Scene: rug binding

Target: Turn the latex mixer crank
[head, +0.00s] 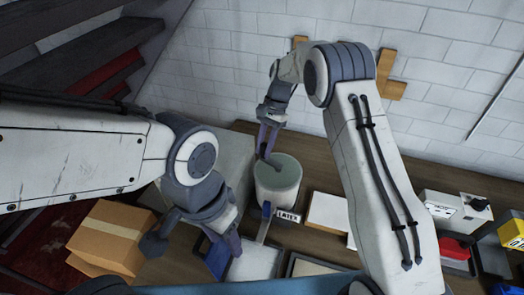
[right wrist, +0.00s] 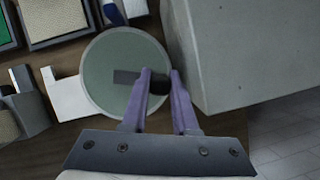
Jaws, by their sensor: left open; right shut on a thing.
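The latex mixer (head: 277,190) is a pale round tub with a greenish top, standing on the bench with a LATEX label (head: 288,216) at its front. Its top also shows in the right wrist view (right wrist: 110,52). The crank's dark knob (right wrist: 158,84) stands over the top, with a short dark crank arm (right wrist: 124,77) to its left. My right gripper (head: 264,153) reaches down over the mixer; in the right wrist view its purple fingers (right wrist: 160,78) are shut on the crank knob. My left gripper (head: 192,243) is open and empty, in front and left of the mixer.
A cardboard box (head: 112,236) sits at the left. A large grey block (head: 226,160) stands close beside the mixer. A blue-handled brush (head: 265,222) and pale trays (head: 328,212) lie at the front and right. A white label box (head: 455,210) is further right.

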